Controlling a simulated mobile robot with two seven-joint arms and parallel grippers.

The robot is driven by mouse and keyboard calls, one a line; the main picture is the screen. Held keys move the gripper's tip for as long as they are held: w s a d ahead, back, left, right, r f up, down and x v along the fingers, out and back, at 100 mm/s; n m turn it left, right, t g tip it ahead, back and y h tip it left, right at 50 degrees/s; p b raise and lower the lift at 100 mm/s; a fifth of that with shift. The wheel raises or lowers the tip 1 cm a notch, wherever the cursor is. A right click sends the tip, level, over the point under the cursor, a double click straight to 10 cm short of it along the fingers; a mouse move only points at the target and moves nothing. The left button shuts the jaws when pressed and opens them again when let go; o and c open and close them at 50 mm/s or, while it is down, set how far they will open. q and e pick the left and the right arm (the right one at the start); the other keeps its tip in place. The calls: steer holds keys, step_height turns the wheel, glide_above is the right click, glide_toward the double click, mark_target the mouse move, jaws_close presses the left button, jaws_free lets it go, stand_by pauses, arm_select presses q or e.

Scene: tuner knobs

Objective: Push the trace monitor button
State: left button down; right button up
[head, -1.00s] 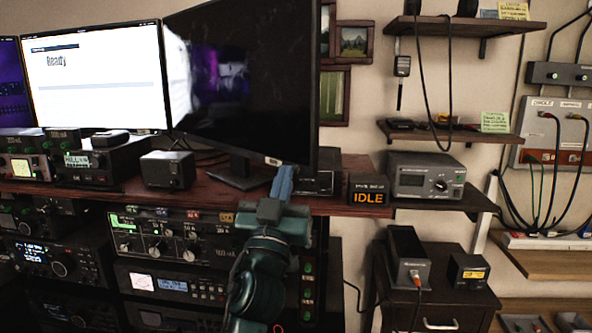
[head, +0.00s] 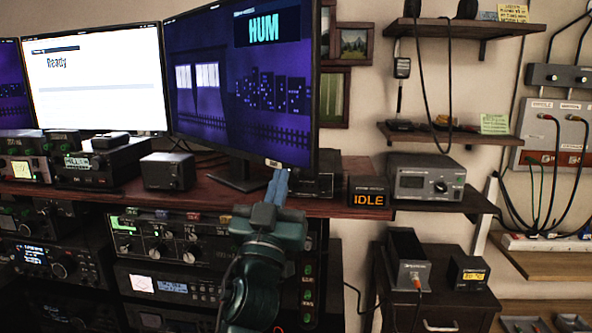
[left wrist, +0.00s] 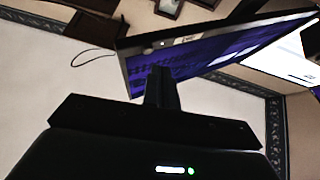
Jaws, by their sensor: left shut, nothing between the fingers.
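The large right-hand monitor (head: 240,100) is lit, with a purple night scene and the word HUM at its top right. It also shows tilted in the left wrist view (left wrist: 205,58). A small pale patch (head: 273,163) sits on its lower bezel, near the right corner; I cannot tell for sure that it is the button. My left gripper (head: 278,174) is shut and empty, its blue fingertips pointing up just below this patch. In the left wrist view the dark fingers (left wrist: 161,72) overlap the monitor's lower edge; contact cannot be told. My right gripper is not in view.
The monitor's stand (head: 240,172) rests on the wooden desk (head: 220,193) left of my gripper. An orange IDLE display (head: 368,198) stands to the right. Radio racks (head: 165,245) fill the space below the desk. A white-screened monitor (head: 95,80) stands to the left.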

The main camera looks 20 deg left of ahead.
arm_select(q)
steer(key=s+a+p, duration=0.1)
steer(key=s+a, duration=0.1)
steer(key=s, duration=0.3)
steer(key=shift+s+a, duration=0.15)
steer(key=shift+s, duration=0.2)
stand_by(0.6)
